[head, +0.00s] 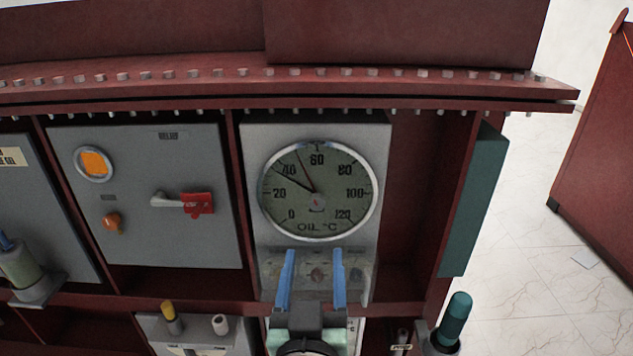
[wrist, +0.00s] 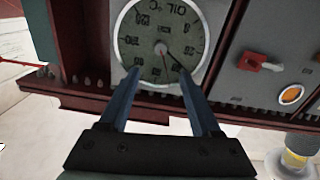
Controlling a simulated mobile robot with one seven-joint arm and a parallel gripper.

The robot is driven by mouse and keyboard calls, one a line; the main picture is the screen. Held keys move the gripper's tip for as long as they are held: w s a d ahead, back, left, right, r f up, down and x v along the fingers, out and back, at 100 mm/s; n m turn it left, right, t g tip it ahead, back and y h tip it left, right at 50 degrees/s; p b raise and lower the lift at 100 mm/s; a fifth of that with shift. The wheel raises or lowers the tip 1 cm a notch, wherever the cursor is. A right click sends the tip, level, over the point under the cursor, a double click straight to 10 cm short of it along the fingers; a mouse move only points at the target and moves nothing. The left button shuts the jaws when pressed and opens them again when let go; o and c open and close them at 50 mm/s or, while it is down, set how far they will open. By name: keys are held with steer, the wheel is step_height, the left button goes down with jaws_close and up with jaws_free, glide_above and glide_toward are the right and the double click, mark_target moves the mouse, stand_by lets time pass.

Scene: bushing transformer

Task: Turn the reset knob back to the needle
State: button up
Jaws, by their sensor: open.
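The wrist view shows the gauge (wrist: 140,35) upside down beyond the fingertips (wrist: 158,72).
A grey ledge (head: 267,290) with small fittings lies below the gauge, partly behind my fingers. To the left, a panel (head: 140,235) carries a red handle (head: 197,203) and an orange lamp (head: 94,163). A teal cylinder (head: 457,315) stands at lower right. A dark red flange (head: 430,90) overhangs above.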

mark_target(317, 205)
steer(key=w+p, duration=0.4)
steer(key=w, duration=0.9)
steer(key=shift+d+p, duration=0.2)
steer(key=shift+p, duration=0.1)
jaws_close()
